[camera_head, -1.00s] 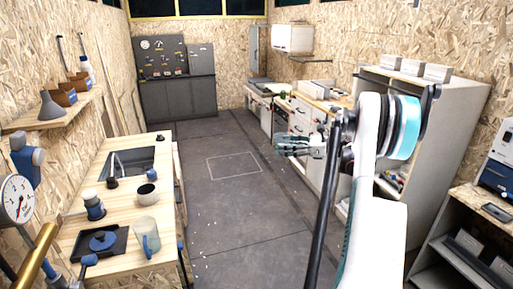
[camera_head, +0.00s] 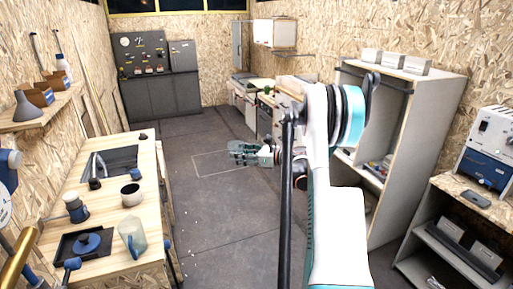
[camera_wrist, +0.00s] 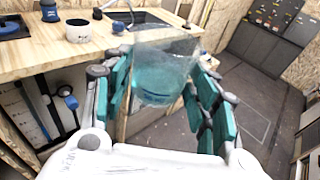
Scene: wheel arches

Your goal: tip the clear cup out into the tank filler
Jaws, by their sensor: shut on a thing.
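My gripper (camera_wrist: 165,85) is shut on the clear cup (camera_wrist: 168,50), with teal fingers on both sides of it. The cup looks roughly upright in the wrist view; its lower part looks teal, and I cannot tell whether that is liquid or fingers seen through it. In the head view my gripper (camera_head: 252,151) is small, over the open floor right of the wooden counter, and the cup is hard to make out. A white open-topped round vessel with a dark inside (camera_head: 131,196) stands on the counter, also in the wrist view (camera_wrist: 78,32). I cannot tell which thing is the tank filler.
Grey shelving (camera_head: 430,110) stands right. The middle floor is clear.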

